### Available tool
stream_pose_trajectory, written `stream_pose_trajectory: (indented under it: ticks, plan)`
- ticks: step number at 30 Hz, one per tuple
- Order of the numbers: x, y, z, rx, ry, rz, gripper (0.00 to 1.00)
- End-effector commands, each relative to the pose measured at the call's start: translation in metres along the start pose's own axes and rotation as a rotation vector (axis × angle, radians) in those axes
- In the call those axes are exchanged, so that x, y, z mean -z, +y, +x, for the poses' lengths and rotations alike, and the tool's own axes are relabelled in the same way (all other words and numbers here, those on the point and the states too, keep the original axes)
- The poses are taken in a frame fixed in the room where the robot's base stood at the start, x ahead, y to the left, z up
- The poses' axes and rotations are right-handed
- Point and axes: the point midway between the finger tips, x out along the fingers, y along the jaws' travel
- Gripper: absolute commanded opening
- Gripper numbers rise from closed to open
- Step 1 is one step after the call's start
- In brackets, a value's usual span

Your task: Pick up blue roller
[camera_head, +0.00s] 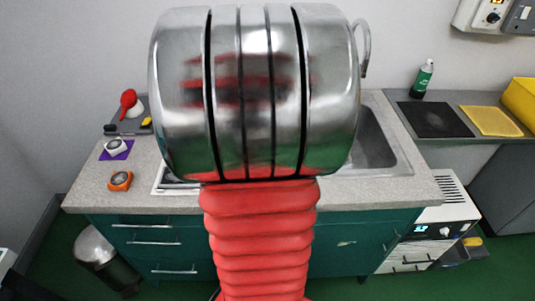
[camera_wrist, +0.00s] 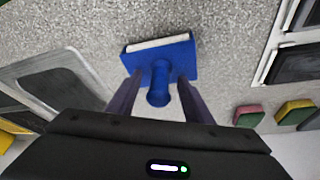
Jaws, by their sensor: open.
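The blue roller (camera_wrist: 160,60) lies on the speckled grey counter in the upper middle of the wrist view. It has a wide blue head with a white strip along its far edge and a short blue handle pointing toward me. My gripper (camera_wrist: 158,82) is open, with one dark finger on each side of the handle. The fingers overlap the near edge of the head in the picture; I cannot tell whether they touch it or how high they are. In the head view the roller and my gripper do not show; my arm blocks the middle.
In the wrist view a metal sink (camera_wrist: 62,88) is at left, sponges (camera_wrist: 296,110) at right. The head view shows the counter (camera_head: 85,190), a red-handled item (camera_head: 128,100), an orange dial device (camera_head: 120,181), a green bottle (camera_head: 423,78) and a yellow container (camera_head: 520,100).

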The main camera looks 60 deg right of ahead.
Motion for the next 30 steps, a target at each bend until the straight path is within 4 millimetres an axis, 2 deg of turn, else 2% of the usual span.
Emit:
stream_pose_trajectory:
  ticks: [6,25,30]
  plan:
    - [-0.0001,-0.0002,-0.0002,0.000,0.000,-0.001,0.45]
    - [-0.0003,-0.0004,-0.0001,0.000,0.000,-0.001,0.01]
    - [-0.0002,-0.0005,-0.0002,0.001,0.000,0.000,0.00]
